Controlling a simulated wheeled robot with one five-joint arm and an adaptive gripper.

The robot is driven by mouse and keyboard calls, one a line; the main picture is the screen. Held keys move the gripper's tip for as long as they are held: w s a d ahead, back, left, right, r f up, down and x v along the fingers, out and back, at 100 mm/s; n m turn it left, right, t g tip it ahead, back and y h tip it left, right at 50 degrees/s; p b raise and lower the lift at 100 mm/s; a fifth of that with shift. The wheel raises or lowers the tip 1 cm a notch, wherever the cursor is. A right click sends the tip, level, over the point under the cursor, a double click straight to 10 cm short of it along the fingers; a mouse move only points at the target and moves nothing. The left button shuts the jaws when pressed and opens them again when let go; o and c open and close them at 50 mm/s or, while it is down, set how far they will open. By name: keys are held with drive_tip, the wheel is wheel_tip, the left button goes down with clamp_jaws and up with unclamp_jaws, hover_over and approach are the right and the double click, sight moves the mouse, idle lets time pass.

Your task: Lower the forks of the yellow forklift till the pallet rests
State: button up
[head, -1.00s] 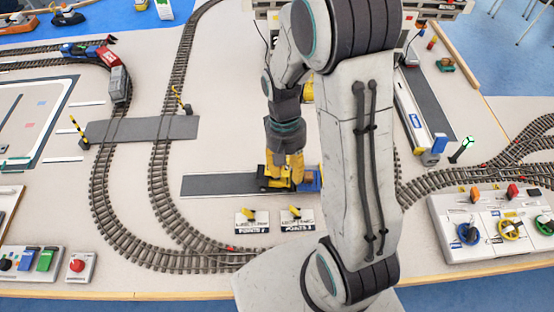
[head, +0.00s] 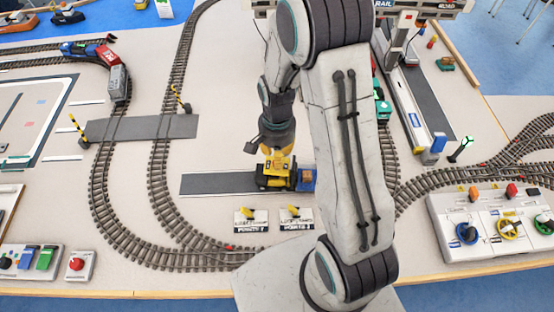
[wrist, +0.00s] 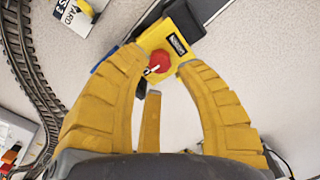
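The yellow forklift (head: 272,183) stands on a dark grey strip, with a blue load (head: 308,179) at its right end; the pallet and forks cannot be made out. In the wrist view the forklift shows as a yellow body (wrist: 170,38) with a black label and a round red knob (wrist: 159,62). My gripper (wrist: 162,70) has its yellow fingers spread, one on each side of the knob with gaps, and a third finger below it. In the head view my gripper (head: 277,163) is right over the forklift, partly merging with it.
Two signs with yellow levers (head: 251,214) stand in front of the strip (head: 215,184). Curved track (head: 110,215) runs at left. A white control box (head: 495,225) with coloured knobs is at right. Bare tabletop lies left of the strip.

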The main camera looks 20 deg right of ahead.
sight(275, 171)
drive_tip(key=shift+f, duration=1.6)
clamp_jaws()
